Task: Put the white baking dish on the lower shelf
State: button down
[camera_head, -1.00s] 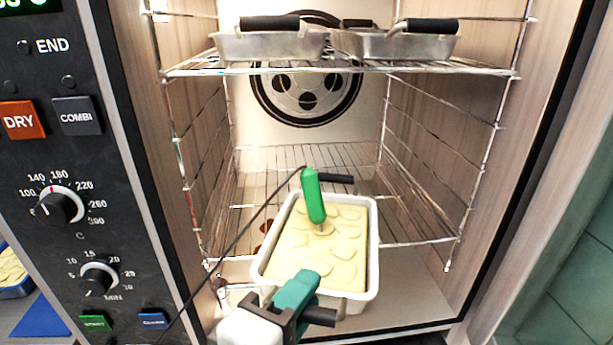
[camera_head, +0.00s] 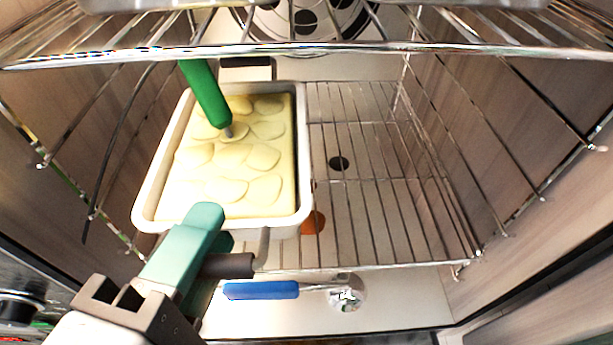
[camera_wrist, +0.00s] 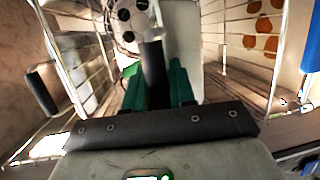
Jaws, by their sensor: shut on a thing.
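The white baking dish (camera_head: 302,170) holds pale yellow slices, and a green-handled probe (camera_head: 205,92) stands tilted in them. My gripper (camera_head: 218,245) is shut on the dish's dark near handle (camera_head: 228,265). The dark handle also shows between the green fingers in the wrist view (camera_wrist: 154,75). The dish is inside the oven, over the left part of the wire lower shelf (camera_head: 375,215). I cannot tell whether it rests on the shelf or hangs just above it. The dish's far handle (camera_head: 247,70) points to the oven's back wall.
The upper shelf's front bar (camera_head: 430,48) crosses above the dish, close to the probe. The lower shelf's right half is clear. A blue-handled tool (camera_head: 262,290) with a round metal end (camera_head: 346,292) lies at the front. An orange thing (camera_head: 314,223) shows partly beside the dish.

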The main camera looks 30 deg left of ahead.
jog(key=w+f, duration=0.1)
jog(key=w+a+f, duration=0.1)
jog(key=w, duration=0.1)
jog(key=w+a+f, duration=0.1)
jog(key=w, duration=0.1)
jog(key=shift+w+f, duration=0.1)
jog(key=shift+f, duration=0.2)
jog(key=w+f, duration=0.1)
jog(key=w+a+f, duration=0.1)
jog(key=f, duration=0.1)
jog(key=w+a+f, duration=0.1)
jog(key=f, duration=0.1)
jog(key=shift+w+a+f, duration=0.25)
jog(key=shift+w, duration=0.15)
jog(key=shift+w+a+f+p, duration=0.1)
jog(key=shift+f+p, duration=0.35)
jog(key=shift+f, duration=1.25)
jog(key=c, duration=1.4)
grip_release()
jog(key=shift+f, duration=0.2)
jog(key=o, duration=0.5)
jog(key=shift+c, duration=0.2)
